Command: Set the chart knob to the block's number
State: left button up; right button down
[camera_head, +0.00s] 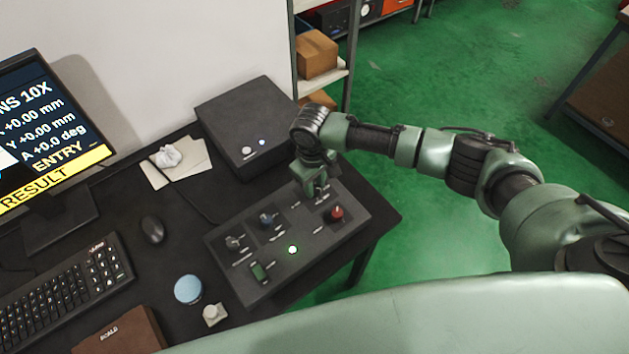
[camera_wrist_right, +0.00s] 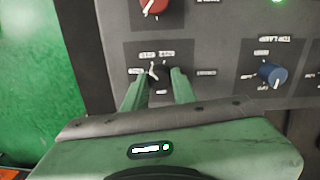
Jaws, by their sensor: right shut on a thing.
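The control box (camera_head: 275,285) lies on the black desk with several knobs on its sloped top. My right gripper (camera_head: 318,188) is over its far right corner. In the wrist view its two fingers (camera_wrist_right: 158,76) are shut on a small knob, probably the chart knob. A light pointer on it shows between the fingertips, with markings around it too small to read surely. The gripper hides most of this knob in the head view. A small pale block (camera_head: 212,314) sits on the desk near the box; no number on it is legible. My left gripper is not in view.
A blue disc (camera_head: 188,289), mouse (camera_head: 152,230), keyboard (camera_head: 65,300) and monitor (camera_head: 45,135) stand left.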

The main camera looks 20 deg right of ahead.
aim_at(315, 189)
jog(key=n+p, duration=0.2)
jog(key=n, duration=0.1)
jog(key=shift+r, duration=0.1)
jog(key=shift+n+p, duration=0.75)
jog(key=shift+n, duration=1.45)
jog(key=c, duration=1.1)
grip_release()
jog(key=shift+c, duration=0.2)
jog(key=r, duration=0.3)
jog(key=r+b, duration=0.1)
jog(key=r, duration=0.3)
jog(key=shift+s+r, duration=0.2)
jog(key=shift+r, duration=0.1)
